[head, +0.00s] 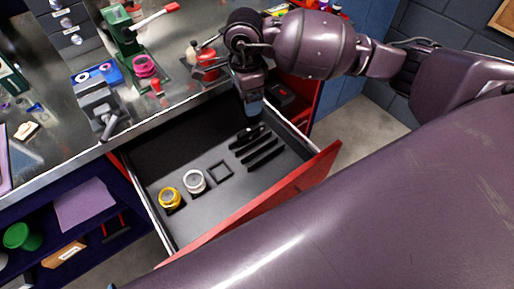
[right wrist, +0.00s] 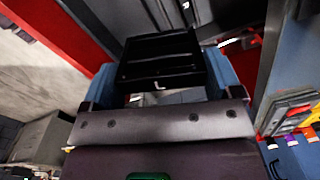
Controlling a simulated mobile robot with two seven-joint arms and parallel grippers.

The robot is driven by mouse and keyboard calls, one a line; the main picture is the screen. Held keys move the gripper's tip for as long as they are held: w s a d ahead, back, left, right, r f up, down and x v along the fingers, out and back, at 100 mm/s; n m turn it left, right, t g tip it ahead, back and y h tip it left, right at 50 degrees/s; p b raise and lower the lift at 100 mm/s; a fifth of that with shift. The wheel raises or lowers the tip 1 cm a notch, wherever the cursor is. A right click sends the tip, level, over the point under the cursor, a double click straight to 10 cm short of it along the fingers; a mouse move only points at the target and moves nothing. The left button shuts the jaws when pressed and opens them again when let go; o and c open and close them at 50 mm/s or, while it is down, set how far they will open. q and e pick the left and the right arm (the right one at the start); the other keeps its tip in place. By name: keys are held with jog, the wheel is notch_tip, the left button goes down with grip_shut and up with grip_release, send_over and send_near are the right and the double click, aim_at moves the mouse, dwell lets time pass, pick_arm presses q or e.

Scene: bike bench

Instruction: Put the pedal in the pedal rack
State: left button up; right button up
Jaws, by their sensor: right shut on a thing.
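The black pedal (right wrist: 160,58) is clamped between the blue fingers of my right gripper (right wrist: 165,85) in the right wrist view. In the head view my right gripper (head: 252,106) points down into the open drawer, with the dark pedal (head: 248,132) at its fingertips. The pedal rack appears to be the row of black raised bars (head: 262,155) on the drawer floor. The pedal is at the rack's far end in the head view; whether it touches the rack is unclear. My left gripper is not in view.
The drawer's red front (head: 265,207) and side walls surround the rack. A yellow-rimmed round item (head: 170,198), a white round item (head: 194,181) and an empty square frame (head: 220,171) are left of it. Tools crowd the metal bench (head: 60,122) behind.

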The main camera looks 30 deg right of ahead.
jog(key=m, duration=0.4)
jog(key=shift+w+d, duration=0.25)
jog(key=m, duration=0.3)
jog(key=shift+w+d+m, duration=0.2)
jog(key=shift+d+m, duration=0.1)
jog(key=shift+m, duration=0.1)
jog(key=f+m, duration=0.2)
jog(key=f, duration=0.3)
jog(key=f+m, duration=0.2)
jog(key=f, duration=0.3)
jog(key=d+f+m+b, duration=0.1)
jog(key=f+m, duration=0.2)
jog(key=f, duration=0.3)
jog(key=shift+w+d, duration=0.1)
jog(key=shift+w, duration=0.15)
jog(key=shift+f+b, duration=0.3)
jog(key=shift+f, duration=2.05)
jog(key=shift+f, duration=0.1)
